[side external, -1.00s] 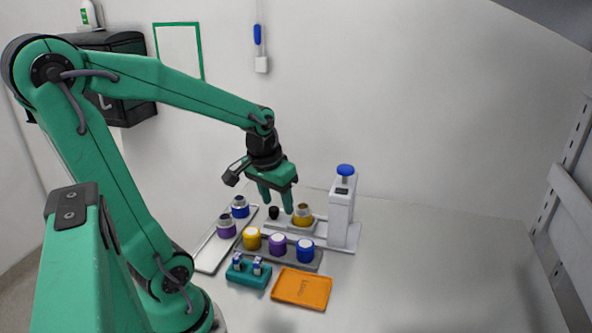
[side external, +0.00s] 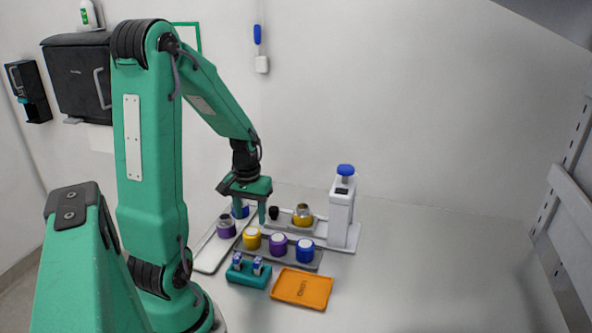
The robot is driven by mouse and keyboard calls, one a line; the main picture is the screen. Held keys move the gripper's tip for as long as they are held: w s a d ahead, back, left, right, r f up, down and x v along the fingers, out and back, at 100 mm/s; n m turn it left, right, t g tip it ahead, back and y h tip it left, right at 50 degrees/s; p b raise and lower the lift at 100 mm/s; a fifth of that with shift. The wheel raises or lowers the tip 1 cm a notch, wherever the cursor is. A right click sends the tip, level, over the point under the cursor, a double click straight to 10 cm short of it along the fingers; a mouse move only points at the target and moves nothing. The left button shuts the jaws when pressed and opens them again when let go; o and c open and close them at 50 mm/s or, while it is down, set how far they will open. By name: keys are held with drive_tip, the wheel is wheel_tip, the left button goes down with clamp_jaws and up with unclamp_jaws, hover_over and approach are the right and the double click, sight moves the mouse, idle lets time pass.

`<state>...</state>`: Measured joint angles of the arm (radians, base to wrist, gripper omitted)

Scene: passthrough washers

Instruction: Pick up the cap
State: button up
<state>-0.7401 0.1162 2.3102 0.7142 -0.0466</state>
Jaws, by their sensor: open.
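A blue jar (side external: 240,212) is partly hidden behind the fingers.
The white tray (side external: 207,260) also holds a purple jar (side external: 226,228). A grey rack (side external: 283,260) holds yellow, purple and blue containers with white tops. The press (side external: 342,210), a teal block (side external: 248,275) and an orange tray (side external: 302,289) stand nearby. The table's right side is clear.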

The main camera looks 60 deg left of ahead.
sight(252, 231)
drive_tip(key=shift+f, duration=1.15)
drive_tip(key=shift+f, duration=2.6)
drive_tip(key=c, duration=0.6)
drive_tip(key=shift+r, duration=0.2)
